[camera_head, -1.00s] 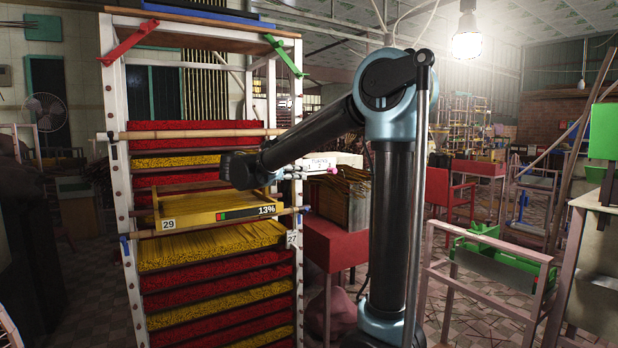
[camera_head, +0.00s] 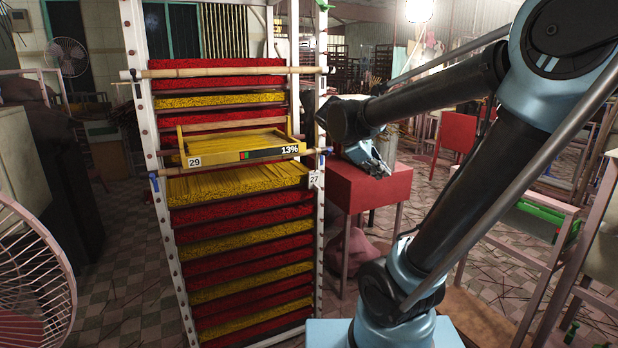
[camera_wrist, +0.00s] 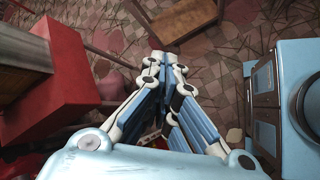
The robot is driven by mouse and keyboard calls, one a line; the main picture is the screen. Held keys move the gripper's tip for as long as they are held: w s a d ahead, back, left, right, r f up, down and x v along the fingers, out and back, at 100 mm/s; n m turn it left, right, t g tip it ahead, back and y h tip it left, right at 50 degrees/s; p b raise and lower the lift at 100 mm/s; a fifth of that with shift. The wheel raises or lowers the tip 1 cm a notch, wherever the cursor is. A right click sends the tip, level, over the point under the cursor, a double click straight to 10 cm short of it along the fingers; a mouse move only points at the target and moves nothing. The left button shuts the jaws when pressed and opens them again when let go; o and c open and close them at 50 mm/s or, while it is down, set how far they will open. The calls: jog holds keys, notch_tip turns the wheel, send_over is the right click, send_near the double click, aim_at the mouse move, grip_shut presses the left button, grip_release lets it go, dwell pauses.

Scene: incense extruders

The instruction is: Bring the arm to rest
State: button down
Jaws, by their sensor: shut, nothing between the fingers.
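My gripper (camera_head: 380,170) shows at the end of my bent arm, in front of the red table right of the tall rack. In the wrist view my gripper (camera_wrist: 164,60) is shut, its fingertips together with nothing between them. It points over the tiled floor, and I see nothing touching it. My arm's upper link reaches left from the raised elbow at the upper right. My wrist partly covers the space beside the rack's right post.
The rack (camera_head: 140,95) holds red and yellow incense trays, with a yellow tray (camera_head: 230,158) marked 29 and 13%. The red table (camera_head: 372,193) is close to my gripper. A pink fan (camera_head: 30,275) stands at left, a red chair (camera_head: 455,138) behind. Tiled floor lies open left of the rack.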

jog(key=s+a+f+m+g+y, duration=0.1)
jog(key=s+a+f+m+y, duration=0.1)
jog(key=s+f+m+y, duration=0.6)
jog(key=s+f+m, duration=0.6)
jog(key=s+f, duration=0.3)
jog(key=shift+s+a+f, duration=0.25)
jog(key=shift+a+f, duration=0.05)
jog(key=shift+f, duration=0.1)
jog(key=shift+w+f, duration=0.2)
jog(key=shift+w, duration=0.25)
jog(key=shift+s, duration=0.1)
dwell(1.8)
